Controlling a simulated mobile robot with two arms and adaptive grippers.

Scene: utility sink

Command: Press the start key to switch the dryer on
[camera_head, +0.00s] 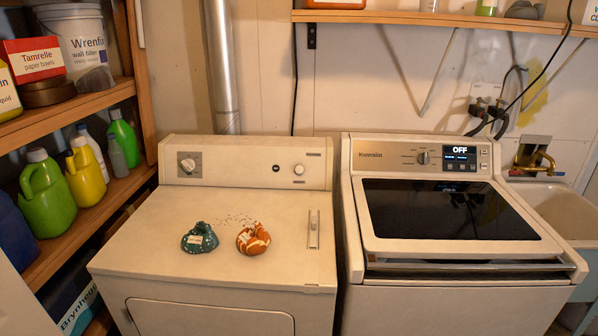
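The white machine at left, with a silver duct behind it, looks like the dryer (140,235). Its upright back panel carries a large dial (188,164) on a grey plate, a small round black button (277,169) and a pale round knob (299,169). The panel's lettering is too small to read, so I cannot tell which control is the start key. The dryer's front door is shut. Neither of my grippers is in view.
A teal bundle (199,238), an orange-and-white bundle (253,239) and a slim metal piece (314,229) lie on the dryer top. The dark-lidded machine (450,210) at right has a display (460,152) reading OFF. Shelves (75,215) with bottles line the left.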

